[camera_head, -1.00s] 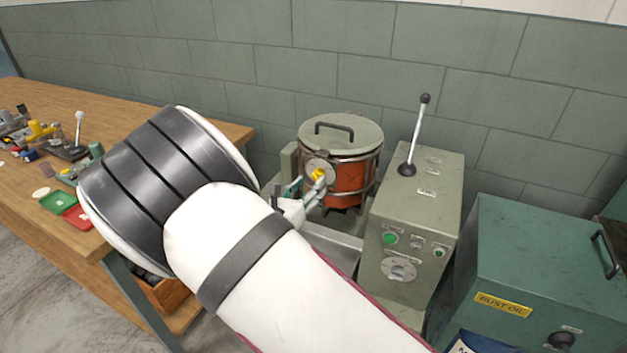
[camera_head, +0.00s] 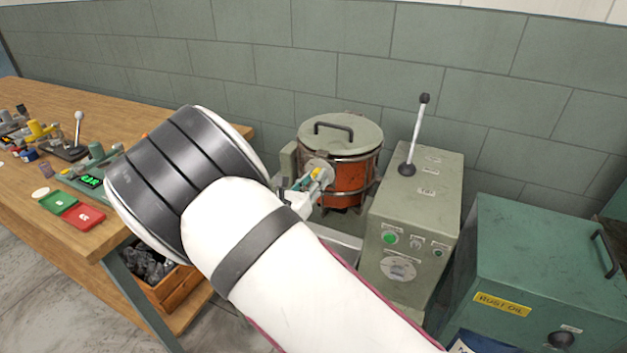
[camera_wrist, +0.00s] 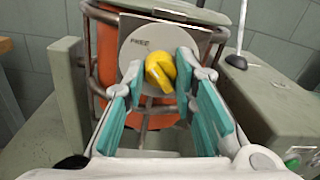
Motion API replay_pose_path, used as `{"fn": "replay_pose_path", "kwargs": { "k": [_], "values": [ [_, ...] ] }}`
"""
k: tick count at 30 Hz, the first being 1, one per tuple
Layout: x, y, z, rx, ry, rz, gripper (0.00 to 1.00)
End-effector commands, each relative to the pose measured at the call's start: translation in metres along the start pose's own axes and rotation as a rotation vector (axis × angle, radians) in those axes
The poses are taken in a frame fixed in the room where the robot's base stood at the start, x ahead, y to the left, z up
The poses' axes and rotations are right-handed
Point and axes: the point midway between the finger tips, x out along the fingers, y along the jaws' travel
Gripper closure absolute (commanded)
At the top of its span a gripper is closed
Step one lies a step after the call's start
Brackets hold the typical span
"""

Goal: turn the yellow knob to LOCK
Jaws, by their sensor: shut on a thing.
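The yellow knob (camera_wrist: 163,75) sits on a round pale dial plate (camera_wrist: 150,42) on the front of the orange drum (camera_head: 350,175). The word FREE shows at the plate's upper left; I see no LOCK mark, and the lower plate is partly hidden by my fingers. The knob's grip points down and slightly right in the wrist view. My gripper (camera_wrist: 161,72) has its teal-padded fingers on either side of the knob and is shut on it. In the head view the knob (camera_head: 316,173) is partly covered by my gripper (camera_head: 311,180).
A grey-green control box (camera_head: 415,225) with a tall lever (camera_head: 416,135) stands right of the drum. A green RUST OIL cabinet (camera_head: 540,265) is further right. A wooden bench (camera_head: 115,235) with small parts is at the left. A grey post (camera_wrist: 68,95) stands close left of my fingers.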

Motion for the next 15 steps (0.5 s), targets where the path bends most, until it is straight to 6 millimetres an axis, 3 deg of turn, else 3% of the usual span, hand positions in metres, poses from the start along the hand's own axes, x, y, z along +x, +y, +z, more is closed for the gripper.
{"fn": "replay_pose_path", "kwargs": {
  "k": [8, 15],
  "values": [
    [0.0005, -0.0001, 0.0002, 0.080, 0.004, 0.001, 1.00],
    [0.0009, -0.0003, 0.0002, 0.258, 0.014, 0.004, 1.00]
  ]
}}
